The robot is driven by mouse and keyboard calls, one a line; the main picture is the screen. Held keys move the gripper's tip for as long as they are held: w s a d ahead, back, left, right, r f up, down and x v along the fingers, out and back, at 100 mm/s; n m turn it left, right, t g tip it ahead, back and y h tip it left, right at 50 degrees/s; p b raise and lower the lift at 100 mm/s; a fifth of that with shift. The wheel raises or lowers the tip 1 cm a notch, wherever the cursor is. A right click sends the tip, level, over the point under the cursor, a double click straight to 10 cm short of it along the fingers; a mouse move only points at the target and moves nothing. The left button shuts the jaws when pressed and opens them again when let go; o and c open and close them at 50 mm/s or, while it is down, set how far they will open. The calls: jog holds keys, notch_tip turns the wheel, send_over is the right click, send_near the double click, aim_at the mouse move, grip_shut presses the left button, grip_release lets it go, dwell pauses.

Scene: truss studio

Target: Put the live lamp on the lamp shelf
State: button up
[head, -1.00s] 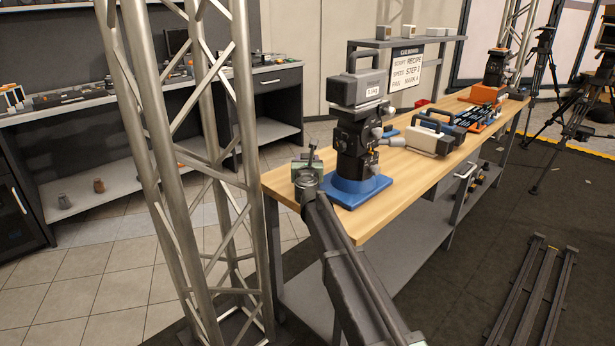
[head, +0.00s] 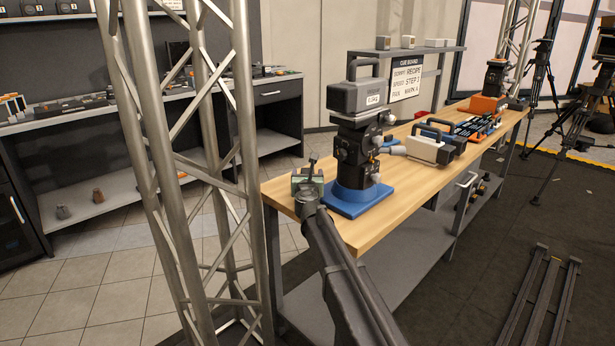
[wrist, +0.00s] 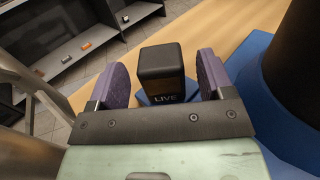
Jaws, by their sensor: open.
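The live lamp (wrist: 161,72) is a small dark box with the word LIVE on its near face, seen in the wrist view. It stands on a small blue base on the wooden bench. My gripper (wrist: 160,80) is open, with one purple finger on each side of the lamp and a gap on both sides. In the head view my gripper (head: 308,177) is at the near left end of the bench, and I cannot make out the lamp there. A grey raised shelf (head: 408,50) at the bench's back holds several small boxes; I cannot tell whether it is the lamp shelf.
A blue-based dark stand with a grey camera-like box (head: 357,97) is close to the right of my gripper. A metal truss (head: 165,150) rises at the left. Cases and tools (head: 430,147) fill the bench farther back. The bench's front strip (head: 395,215) is clear.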

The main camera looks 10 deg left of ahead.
jog(key=s, duration=0.8)
jog(key=s+d, duration=0.1)
jog(key=s, duration=0.2)
jog(key=shift+s+d, duration=0.1)
jog(key=shift+s, duration=0.3)
dwell(0.5)
